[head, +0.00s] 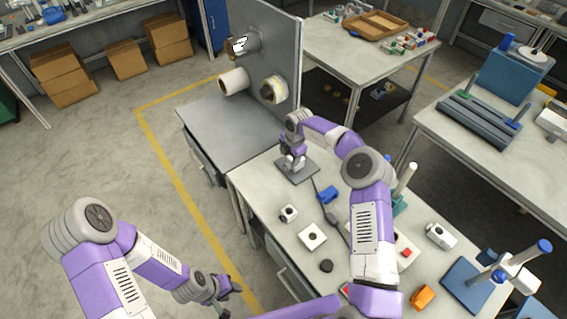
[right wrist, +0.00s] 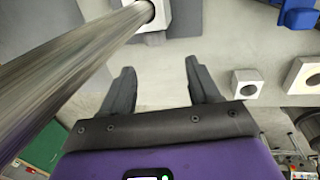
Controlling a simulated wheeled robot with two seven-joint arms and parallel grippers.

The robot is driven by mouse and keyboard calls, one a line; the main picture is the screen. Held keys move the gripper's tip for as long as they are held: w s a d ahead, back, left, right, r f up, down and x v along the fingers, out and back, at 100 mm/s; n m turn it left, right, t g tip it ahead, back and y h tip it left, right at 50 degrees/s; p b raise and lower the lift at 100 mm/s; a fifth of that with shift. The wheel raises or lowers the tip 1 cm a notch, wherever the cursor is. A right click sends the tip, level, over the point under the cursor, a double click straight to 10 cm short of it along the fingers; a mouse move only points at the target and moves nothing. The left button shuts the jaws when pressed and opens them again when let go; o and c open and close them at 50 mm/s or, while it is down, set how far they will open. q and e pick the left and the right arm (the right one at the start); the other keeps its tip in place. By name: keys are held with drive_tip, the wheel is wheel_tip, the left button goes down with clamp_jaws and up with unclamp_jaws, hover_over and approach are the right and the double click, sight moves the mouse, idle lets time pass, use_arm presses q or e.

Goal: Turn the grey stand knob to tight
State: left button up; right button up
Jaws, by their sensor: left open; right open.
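The grey stand's flat base (head: 310,172) lies at the far left end of the near workbench in the head view. My right gripper (head: 292,163) points down over it and hides most of the stand. In the right wrist view my right gripper (right wrist: 158,75) is open with nothing between its fingers. A thick metal post (right wrist: 70,70) passes close by on the left, with a small white part (right wrist: 157,14) beyond it. I cannot make out the grey knob for certain. My left gripper (head: 224,288) is open and empty, low over the floor, away from the bench.
A blue block (head: 328,194), a white cube (head: 288,213), a white block (head: 312,236) and a black knob-like piece (head: 326,266) lie on the workbench (head: 265,195). A grey panel with rolls (head: 234,81) stands behind. A blue-based stand (head: 468,287) is at right.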

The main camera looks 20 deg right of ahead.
sight(286, 165)
drive_tip(key=f, duration=0.3)
drive_tip(key=w+f, duration=0.1)
drive_tip(key=f, duration=0.1)
drive_tip(key=w+f+b, duration=0.1)
drive_tip(key=f, duration=0.2)
drive_tip(key=shift+w+a+f, duration=0.15)
drive_tip(key=shift+a+f, duration=0.15)
use_arm(q)
drive_tip(key=shift+w+f, duration=0.45)
drive_tip(key=shift+f, duration=0.4)
